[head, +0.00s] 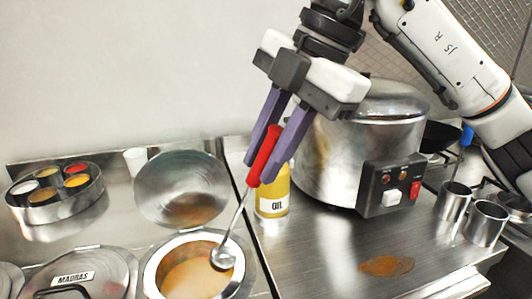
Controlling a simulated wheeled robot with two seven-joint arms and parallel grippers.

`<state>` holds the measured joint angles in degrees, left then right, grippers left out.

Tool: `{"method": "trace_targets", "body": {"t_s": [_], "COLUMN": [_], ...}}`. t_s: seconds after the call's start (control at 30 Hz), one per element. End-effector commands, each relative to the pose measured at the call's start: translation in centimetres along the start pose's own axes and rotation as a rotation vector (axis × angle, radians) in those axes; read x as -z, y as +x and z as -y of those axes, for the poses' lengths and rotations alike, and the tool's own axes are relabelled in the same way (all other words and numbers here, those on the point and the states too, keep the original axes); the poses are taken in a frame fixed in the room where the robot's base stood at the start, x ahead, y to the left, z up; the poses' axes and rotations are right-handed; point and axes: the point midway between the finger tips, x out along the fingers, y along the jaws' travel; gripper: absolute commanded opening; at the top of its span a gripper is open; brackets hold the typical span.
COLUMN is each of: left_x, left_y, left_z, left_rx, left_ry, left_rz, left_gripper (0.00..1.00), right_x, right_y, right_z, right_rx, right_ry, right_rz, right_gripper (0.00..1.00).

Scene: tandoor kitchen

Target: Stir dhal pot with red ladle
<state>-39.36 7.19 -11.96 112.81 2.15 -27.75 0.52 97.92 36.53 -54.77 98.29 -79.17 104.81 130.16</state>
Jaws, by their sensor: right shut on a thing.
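My right gripper (279,165) has purple fingers and is shut on the red handle of the ladle (264,155). The ladle hangs tilted, its thin metal shaft running down and left to a round metal bowl (222,259). That bowl is over the right side of the open pot (154,272), which holds orange-brown dhal (190,277). The bowl appears to be at or near the dhal surface; I cannot tell how deep it sits. My left gripper is not in the view.
An oil bottle (272,208) stands right behind the ladle handle. A large steel cooker (340,150) is to the right, with steel cups (486,223) beyond. A round lid (182,190), spice tin (55,212), white cup (135,160) and MADRAS lid (90,272) are left.

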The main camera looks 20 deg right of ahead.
Motion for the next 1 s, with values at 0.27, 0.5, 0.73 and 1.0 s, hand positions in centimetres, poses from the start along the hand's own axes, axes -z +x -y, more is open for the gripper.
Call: {"method": "trace_targets", "body": {"t_s": [0.27, 0.5, 0.73, 1.0], "left_x": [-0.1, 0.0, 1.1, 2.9], "left_y": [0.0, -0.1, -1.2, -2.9], "left_z": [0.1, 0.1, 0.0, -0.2], "left_rx": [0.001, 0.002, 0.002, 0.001], "left_ry": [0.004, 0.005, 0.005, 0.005], "left_rz": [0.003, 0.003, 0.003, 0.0], "left_gripper": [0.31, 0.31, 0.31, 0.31], "right_x": [0.0, 0.0, 0.4, 1.0], "right_y": [0.0, -0.1, -1.8, -4.3], "right_z": [0.0, -0.1, -0.7, -1.6], "right_rx": [-0.001, -0.001, -0.001, -0.001], "right_ry": [0.0, 0.0, 0.0, 0.0], "right_rz": [-0.001, -0.001, -0.001, -0.001], "right_gripper": [0.0, 0.0, 0.0, 0.0]}}
